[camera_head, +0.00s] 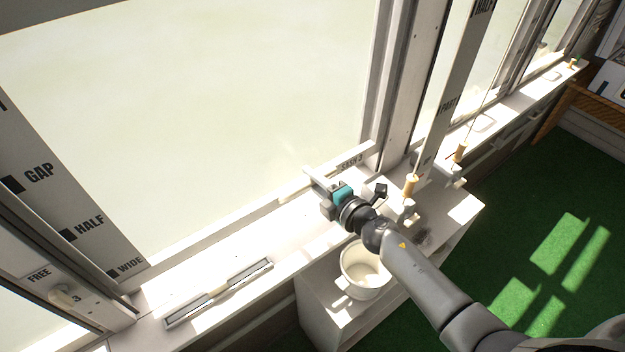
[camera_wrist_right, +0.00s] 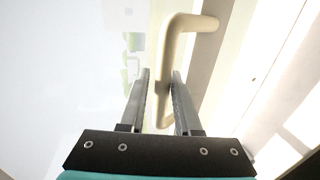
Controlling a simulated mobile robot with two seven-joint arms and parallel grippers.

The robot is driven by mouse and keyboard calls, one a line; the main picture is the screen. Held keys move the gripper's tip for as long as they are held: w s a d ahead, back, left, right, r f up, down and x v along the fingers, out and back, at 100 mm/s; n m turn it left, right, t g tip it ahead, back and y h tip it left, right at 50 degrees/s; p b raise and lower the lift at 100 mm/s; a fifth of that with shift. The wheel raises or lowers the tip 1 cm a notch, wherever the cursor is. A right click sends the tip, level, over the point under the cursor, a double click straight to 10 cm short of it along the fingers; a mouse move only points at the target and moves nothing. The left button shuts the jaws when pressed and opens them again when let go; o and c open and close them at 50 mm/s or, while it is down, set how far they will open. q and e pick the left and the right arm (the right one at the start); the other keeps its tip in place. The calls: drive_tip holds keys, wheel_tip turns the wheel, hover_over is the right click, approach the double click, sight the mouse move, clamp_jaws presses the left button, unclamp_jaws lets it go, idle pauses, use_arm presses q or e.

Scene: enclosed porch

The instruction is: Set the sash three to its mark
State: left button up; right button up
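Sash three is the large window pane, with a bottom rail labelled "SASH 3" (camera_head: 352,160) low by the sill. My right gripper (camera_head: 317,180) is at this rail. In the right wrist view a cream bar handle (camera_wrist_right: 176,62) stands out from the pale frame, and its lower end reaches between my open right fingers (camera_wrist_right: 160,100), with a gap on the left side. A mark strip (camera_head: 50,190) on the left jamb reads GAP, HALF and WIDE from top to bottom. Below it is a latch plate (camera_head: 62,292) labelled FREE and 3. My left gripper is not in view.
A white pot (camera_head: 352,290) stands on a low white cabinet (camera_head: 335,325) under my right arm. A grooved vent (camera_head: 218,292) lies on the sill. Cords with wooden knobs (camera_head: 410,186) hang right of the gripper. Green floor (camera_head: 560,250) is open at right.

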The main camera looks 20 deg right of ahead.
drive_tip(key=shift+o, duration=1.3)
drive_tip(key=shift+f, duration=0.1)
drive_tip(key=shift+s, duration=0.1)
drive_tip(key=shift+s+d, duration=0.2)
drive_tip(key=shift+s, duration=0.35)
drive_tip(key=v, duration=1.4)
drive_tip(key=shift+b, duration=0.3)
